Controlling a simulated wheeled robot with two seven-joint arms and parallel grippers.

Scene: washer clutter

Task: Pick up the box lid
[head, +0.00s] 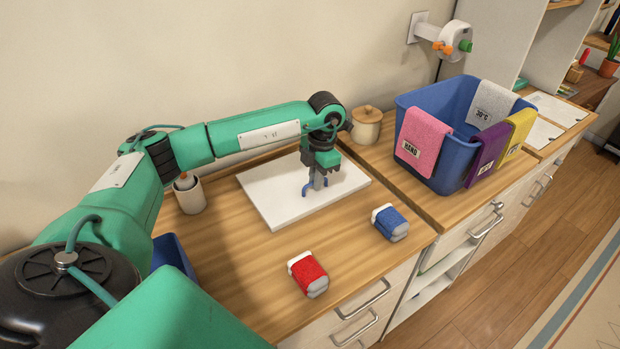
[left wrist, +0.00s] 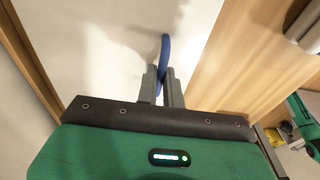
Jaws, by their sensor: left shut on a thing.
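The box lid (head: 268,200) is a flat white rectangular panel with a small blue handle (head: 306,189) near its middle. It lies level at the wooden counter, close to the wall; I cannot tell whether any gap is under it. My left gripper (head: 317,182) points down over the lid and is shut on the blue handle. In the left wrist view, the two grey fingers (left wrist: 162,84) close around the blue handle (left wrist: 165,46), with the white lid (left wrist: 105,50) behind. My right gripper is not in view.
A red-and-white pack (head: 309,275) and a blue-and-white pack (head: 390,222) lie in front of the lid. A lidded wooden jar (head: 366,125) and a light canister (head: 188,194) stand on either side. A blue basket (head: 436,165) with coloured cloths stands right. Bare counter (head: 220,265) is front left.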

